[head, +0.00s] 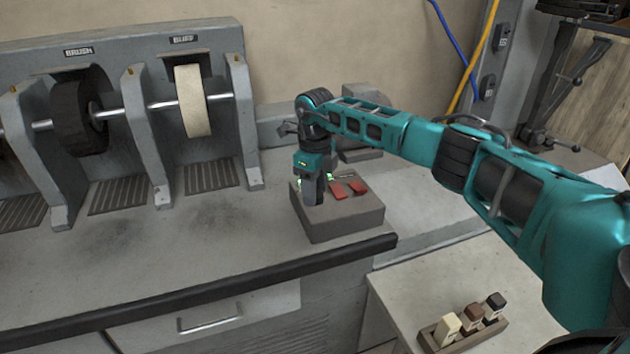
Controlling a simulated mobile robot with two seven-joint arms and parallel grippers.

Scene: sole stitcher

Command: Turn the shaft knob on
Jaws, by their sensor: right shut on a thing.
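A brown control box (345,219) stands on the grey bench near its front right corner. My right gripper (313,200) points down onto the left part of the box top and is shut on a small control there, which I take for the shaft knob. The fingers hide the knob, so its turn position cannot be seen. The shaft (115,111) runs through a dark brush wheel (80,112) and a pale buff wheel (192,100). My left gripper is out of view.
Grey machine uprights (146,130) stand left of the box. The bench's dark front edge (200,303) runs below it. The bench between machine and box is clear.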

